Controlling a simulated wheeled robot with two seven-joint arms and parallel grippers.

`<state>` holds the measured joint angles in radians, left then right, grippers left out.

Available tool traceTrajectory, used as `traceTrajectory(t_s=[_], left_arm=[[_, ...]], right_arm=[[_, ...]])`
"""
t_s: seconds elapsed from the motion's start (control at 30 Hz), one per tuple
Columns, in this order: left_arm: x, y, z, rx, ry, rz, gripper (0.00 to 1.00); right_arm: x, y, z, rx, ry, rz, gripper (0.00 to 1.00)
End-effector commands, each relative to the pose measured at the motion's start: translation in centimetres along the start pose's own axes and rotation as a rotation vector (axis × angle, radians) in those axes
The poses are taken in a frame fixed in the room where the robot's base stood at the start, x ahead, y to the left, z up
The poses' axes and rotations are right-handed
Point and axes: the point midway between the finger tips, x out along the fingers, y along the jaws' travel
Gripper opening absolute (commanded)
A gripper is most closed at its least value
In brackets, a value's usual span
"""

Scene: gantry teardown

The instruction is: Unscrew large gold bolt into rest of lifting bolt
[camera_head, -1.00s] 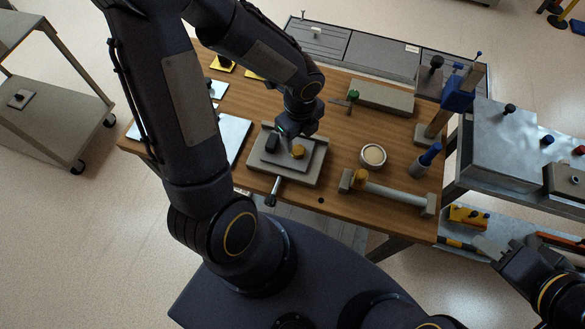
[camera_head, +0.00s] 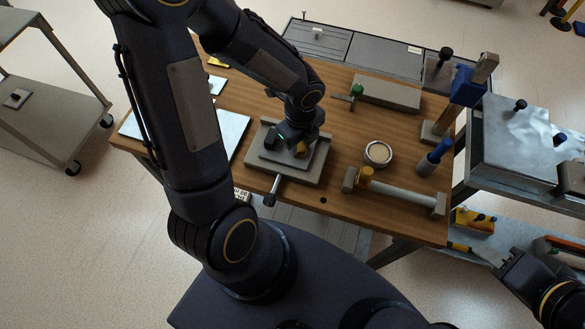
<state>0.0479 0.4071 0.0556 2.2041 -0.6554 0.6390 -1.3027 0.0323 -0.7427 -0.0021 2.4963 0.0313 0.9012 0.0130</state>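My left gripper (camera_head: 298,147) points down over a grey block fixture (camera_head: 315,174) on the wooden table. A gold part (camera_head: 301,151) shows at its fingertips, seemingly a gold bolt head; the arm hides most of it, and I cannot tell whether the fingers are closed on it. Another gold bolt-like piece (camera_head: 366,173) stands at the left end of a grey bar on two end blocks (camera_head: 400,192), right of the fixture. I cannot tell which part is the lifting bolt's rest. My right gripper (camera_head: 503,262) is at the lower right, off the table; its finger opening is unclear.
A round cup (camera_head: 378,153), a blue-handled tool (camera_head: 433,157) and a blue clamp on a post (camera_head: 465,87) stand on the table's right. A handle bar (camera_head: 271,190) juts from the fixture's front. A metal cart (camera_head: 515,140) stands to the right.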

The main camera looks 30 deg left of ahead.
Motion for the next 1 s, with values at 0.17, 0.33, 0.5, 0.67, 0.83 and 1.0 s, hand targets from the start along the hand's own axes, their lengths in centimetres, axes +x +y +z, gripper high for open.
traceTrajectory(t_s=[0.17, 0.33, 0.5, 0.67, 0.83, 1.0], left_arm=[[0.0, 0.0, 0.0, -0.007, 0.0, -0.001, 0.07], [0.3, -0.1, 0.0, -0.204, 0.0, -0.004, 0.07], [0.0, 0.0, 0.0, -0.285, 0.0, 0.0, 0.07], [0.0, 0.0, 0.0, -0.286, 0.0, 0.001, 0.07], [0.3, 0.0, 0.0, -0.469, 0.0, -0.001, 0.07], [0.0, 0.0, 0.0, -0.566, 0.001, 0.002, 0.07]], right_arm=[[0.1, 0.0, 0.0, 0.0, 0.0, 0.0, 0.36], [1.1, 0.5, 0.6, 0.0, 0.0, 0.0, 0.36], [1.2, 0.5, 0.6, 0.0, 0.0, 0.0, 0.36], [1.2, 0.5, 0.6, 0.0, 0.0, 0.0, 0.36], [2.2, 1.0, 1.1, 0.0, 0.0, 0.0, 0.36], [2.3, 1.0, 1.2, 0.0, 0.0, 0.0, 0.36]])
